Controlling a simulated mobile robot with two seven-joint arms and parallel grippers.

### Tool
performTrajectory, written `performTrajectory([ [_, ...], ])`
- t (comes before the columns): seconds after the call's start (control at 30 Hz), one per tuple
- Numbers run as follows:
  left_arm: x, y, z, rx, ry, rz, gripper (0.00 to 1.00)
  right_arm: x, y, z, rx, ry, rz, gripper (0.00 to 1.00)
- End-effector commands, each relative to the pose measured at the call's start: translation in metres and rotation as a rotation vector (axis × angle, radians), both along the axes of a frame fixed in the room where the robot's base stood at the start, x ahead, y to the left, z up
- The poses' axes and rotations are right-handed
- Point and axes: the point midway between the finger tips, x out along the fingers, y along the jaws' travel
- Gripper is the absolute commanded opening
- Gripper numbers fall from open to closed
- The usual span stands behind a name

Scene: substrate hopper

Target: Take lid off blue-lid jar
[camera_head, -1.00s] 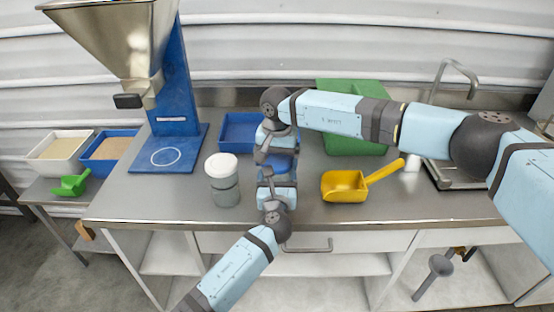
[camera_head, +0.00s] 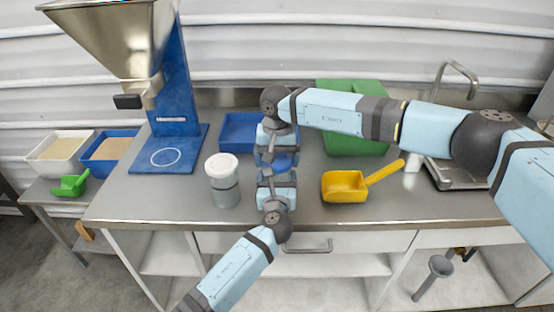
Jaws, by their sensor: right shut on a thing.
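The jar with the blue lid (camera_head: 284,161) is near the counter's middle. Only part of the blue lid shows, and the body is mostly hidden behind my grippers. My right gripper (camera_head: 268,157) reaches down from above and is shut on the blue lid. My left gripper (camera_head: 266,172) comes up from the front, just below the lid in the picture, close to the jar. Whether its fingers are open or shut on the jar body is hidden.
A white-lidded jar (camera_head: 224,188) stands left of my grippers. A yellow scoop (camera_head: 345,186) lies right. A blue tray (camera_head: 236,131) and green box (camera_head: 345,142) are behind. The blue hopper stand (camera_head: 181,145) is at left. The front counter right of the scoop is clear.

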Motion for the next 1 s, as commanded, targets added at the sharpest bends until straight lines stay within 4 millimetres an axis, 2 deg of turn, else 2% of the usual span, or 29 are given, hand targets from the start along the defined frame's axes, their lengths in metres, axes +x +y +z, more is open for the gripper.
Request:
performTrajectory([
  [0.43,0.000,0.000,-0.001,0.001,0.001,0.000,0.15,0.000,0.000,0.016,0.000,-0.001,0.000,0.61],
  [0.83,0.000,0.000,0.000,0.001,0.001,0.000,0.15,0.000,0.000,0.019,0.000,-0.001,0.000,0.61],
  [1.0,0.000,0.000,0.000,0.001,0.001,0.000,0.15,0.000,0.000,0.032,0.000,-0.002,0.001,0.61],
])
